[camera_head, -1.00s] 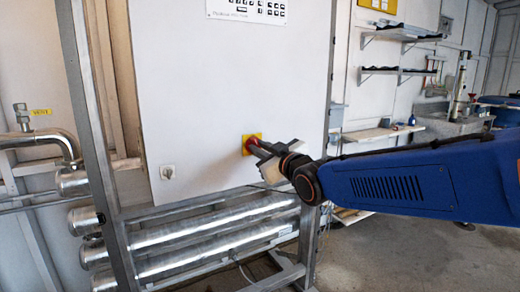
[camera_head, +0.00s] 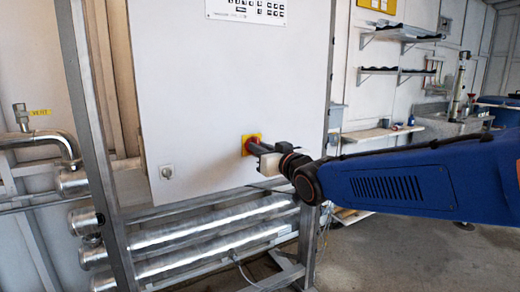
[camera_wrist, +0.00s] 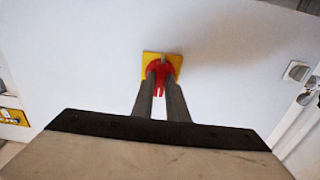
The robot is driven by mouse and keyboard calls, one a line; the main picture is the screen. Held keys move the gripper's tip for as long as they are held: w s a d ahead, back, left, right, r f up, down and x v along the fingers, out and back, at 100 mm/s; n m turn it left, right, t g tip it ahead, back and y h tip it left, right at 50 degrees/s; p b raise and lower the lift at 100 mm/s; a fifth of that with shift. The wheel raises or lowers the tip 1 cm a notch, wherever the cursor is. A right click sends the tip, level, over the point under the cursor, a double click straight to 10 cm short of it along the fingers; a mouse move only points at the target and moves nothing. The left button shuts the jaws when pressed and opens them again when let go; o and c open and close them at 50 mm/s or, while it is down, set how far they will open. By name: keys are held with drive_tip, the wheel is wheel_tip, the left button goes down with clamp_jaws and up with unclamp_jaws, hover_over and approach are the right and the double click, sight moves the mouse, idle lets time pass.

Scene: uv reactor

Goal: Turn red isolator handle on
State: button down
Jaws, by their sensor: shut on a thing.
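The red isolator handle (camera_wrist: 160,69) sits on a yellow square plate (camera_wrist: 149,57) on the front of the white cabinet. In the head view the yellow plate (camera_head: 257,137) and a bit of the red handle (camera_head: 247,146) show behind the fingers. My gripper (camera_head: 256,148) reaches in from the right. In the wrist view my gripper's two fingers (camera_wrist: 162,80) lie close together, one on each side of the red handle, shut on it. A narrow part of the handle shows between the fingers; the fingers hide some of the rest.
The white cabinet door (camera_head: 200,80) is flat and clear around the handle. A small grey knob (camera_head: 167,172) is at its lower left. Steel tubes (camera_head: 200,232) and a metal frame (camera_head: 93,110) stand below and beside it.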

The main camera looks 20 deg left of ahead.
drive_tip(key=c, duration=1.7)
unclamp_jaws()
drive_tip(key=shift+c, duration=0.2)
drive_tip(key=v, duration=1.7)
drive_tip(key=shift+s, duration=0.2)
drive_tip(key=shift+d, duration=0.2)
